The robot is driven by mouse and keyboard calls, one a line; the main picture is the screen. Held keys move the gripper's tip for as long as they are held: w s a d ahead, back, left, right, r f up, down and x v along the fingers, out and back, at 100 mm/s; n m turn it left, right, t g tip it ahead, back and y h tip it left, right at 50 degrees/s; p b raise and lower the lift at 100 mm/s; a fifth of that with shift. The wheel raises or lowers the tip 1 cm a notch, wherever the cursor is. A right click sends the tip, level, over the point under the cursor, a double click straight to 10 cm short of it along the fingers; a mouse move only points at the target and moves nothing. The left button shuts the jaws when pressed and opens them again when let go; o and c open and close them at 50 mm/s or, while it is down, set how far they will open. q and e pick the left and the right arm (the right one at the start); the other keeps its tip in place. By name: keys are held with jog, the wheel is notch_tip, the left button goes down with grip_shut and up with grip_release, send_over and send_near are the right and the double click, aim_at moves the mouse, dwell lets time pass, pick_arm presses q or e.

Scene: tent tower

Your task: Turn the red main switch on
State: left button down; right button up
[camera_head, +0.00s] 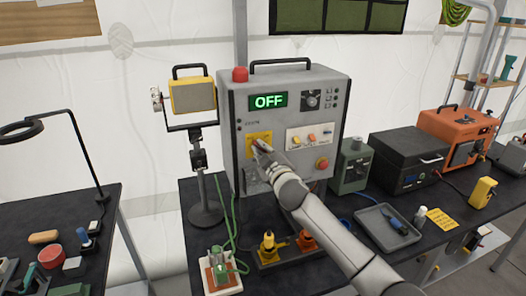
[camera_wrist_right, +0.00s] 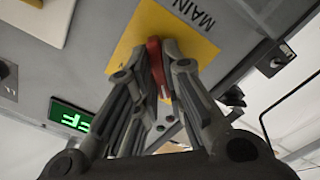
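The grey control box (camera_head: 335,95) stands on the dark table, and its green display (camera_head: 268,101) reads OFF. A yellow plate (camera_head: 250,137) on its front also shows in the right wrist view (camera_wrist_right: 203,47), with the word MAIN on it. The red main switch (camera_wrist_right: 154,56) sticks out from this plate. My right gripper (camera_head: 259,145) is at the plate and hides the switch in the head view. In the right wrist view its two fingers lie on either side of the red switch, closed against it. My left gripper is not in view.
A red round button (camera_head: 321,164) and a panel of small orange switches (camera_head: 310,136) sit right of my gripper. A yellow lamp on a stand (camera_head: 193,95) is left of the box. A grey tray (camera_head: 387,226) is at right.

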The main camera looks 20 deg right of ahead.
jog(key=shift+m, duration=0.4)
grip_shut()
jog(key=m+p, duration=0.1)
jog(key=m, duration=1.6)
dwell(0.3)
jog(key=o, duration=0.6)
grip_release()
jog(key=shift+o, duration=0.2)
